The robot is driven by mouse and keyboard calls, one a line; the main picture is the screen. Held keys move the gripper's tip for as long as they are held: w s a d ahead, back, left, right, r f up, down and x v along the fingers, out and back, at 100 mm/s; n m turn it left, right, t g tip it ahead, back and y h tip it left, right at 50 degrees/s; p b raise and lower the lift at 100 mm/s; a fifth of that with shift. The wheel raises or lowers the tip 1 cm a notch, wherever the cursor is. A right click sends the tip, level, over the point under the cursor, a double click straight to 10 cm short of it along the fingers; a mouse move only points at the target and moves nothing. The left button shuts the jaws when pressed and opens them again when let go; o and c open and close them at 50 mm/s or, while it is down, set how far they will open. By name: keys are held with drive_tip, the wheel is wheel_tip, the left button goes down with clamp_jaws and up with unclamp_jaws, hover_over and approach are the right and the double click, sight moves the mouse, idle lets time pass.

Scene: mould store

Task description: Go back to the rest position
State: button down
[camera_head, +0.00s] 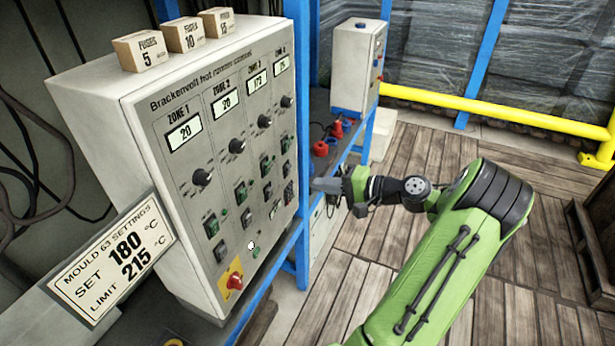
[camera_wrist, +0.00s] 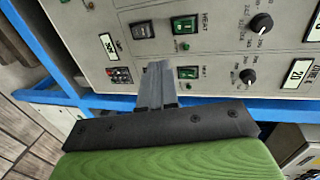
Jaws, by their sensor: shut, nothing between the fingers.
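My gripper (camera_head: 327,185) is at the end of my green arm, just right of the control panel's right edge. Its fingers are shut with nothing between them. In the wrist view the shut fingers (camera_wrist: 157,82) point at the panel face (camera_wrist: 145,70), near the green heat switches. I cannot tell whether the fingertips touch the panel. The hot runner control panel (camera_head: 165,110) fills the left of the head view, with zone displays, black knobs and green switches. Zone 1 and Zone 2 read 20, Zone 3 reads 172; the Zone 4 digits are unclear.
Several fuse boxes (camera_head: 141,50) stand on the panel. A settings card (camera_head: 112,258) reads set 180, limit 215. Blue frame posts (camera_head: 302,120) and a bench with red connectors (camera_head: 319,160) are close to my gripper. A yellow rail (camera_head: 490,112) runs behind. The plank floor (camera_head: 420,155) is open.

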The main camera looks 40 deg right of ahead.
drive_tip(key=shift+s+d, duration=0.2)
drive_tip(key=shift+s, duration=0.35)
drive_tip(key=shift+s+d, duration=0.2)
drive_tip(key=shift+s, duration=0.35)
drive_tip(key=w+a+r+n+g+p, duration=0.1)
drive_tip(key=w+a+n+g, duration=0.2)
drive_tip(key=a, duration=0.3)
drive_tip(key=w+a+r+n+g, duration=0.1)
drive_tip(key=w+a+n+g, duration=0.15)
drive_tip(key=a, duration=0.35)
drive_tip(key=s+a+r+n+g+h+p, duration=0.1)
drive_tip(key=s+a+r+n+g, duration=0.1)
drive_tip(key=a, duration=0.5)
drive_tip(key=s+a+r+n+g+h+p, duration=0.1)
drive_tip(key=s+a+r+n+g+h, duration=0.15)
drive_tip(key=a, duration=0.35)
drive_tip(key=s+a+r+n+h, duration=0.1)
drive_tip(key=s+a+r+n, duration=0.1)
drive_tip(key=s, duration=0.4)
drive_tip(key=s+a+r+n+t, duration=0.1)
drive_tip(key=s+a+r+n, duration=0.1)
drive_tip(key=s, duration=0.5)
drive_tip(key=shift+a+r+h+p, duration=0.15)
drive_tip(key=shift+a+h+p, duration=0.25)
drive_tip(key=shift+a, duration=0.35)
